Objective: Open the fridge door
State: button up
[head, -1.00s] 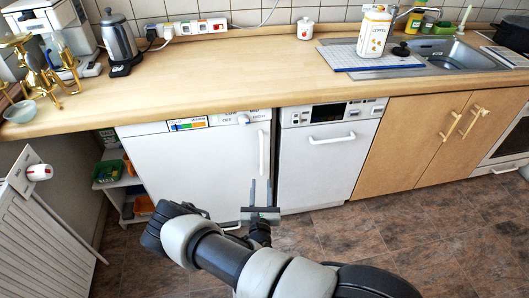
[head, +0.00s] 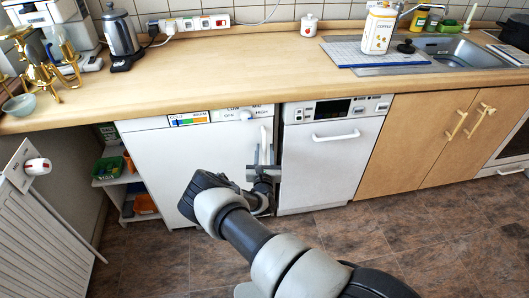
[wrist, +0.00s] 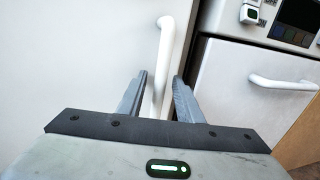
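The fridge is the white unit under the counter at the left, and its door (head: 185,165) is shut in the head view. Its white vertical handle (head: 263,140) is near the door's right edge. In the wrist view the handle (wrist: 167,60) runs down between the two grey fingers of my gripper (wrist: 160,95). The fingers are open, one on each side of the handle, with gaps visible. The lower end of the handle is hidden behind the gripper body. In the head view my gripper (head: 264,157) is in front of the handle's lower part.
A white dishwasher (head: 330,165) with a horizontal handle stands just right of the fridge. A wooden cabinet (head: 410,140) is further right. A shelf (head: 122,183) and a white radiator (head: 45,235) are at the left. The tiled floor (head: 400,235) in front is clear.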

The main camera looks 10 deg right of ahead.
jog(key=shift+w, duration=0.25)
grip_shut()
jog(key=shift+s, duration=0.1)
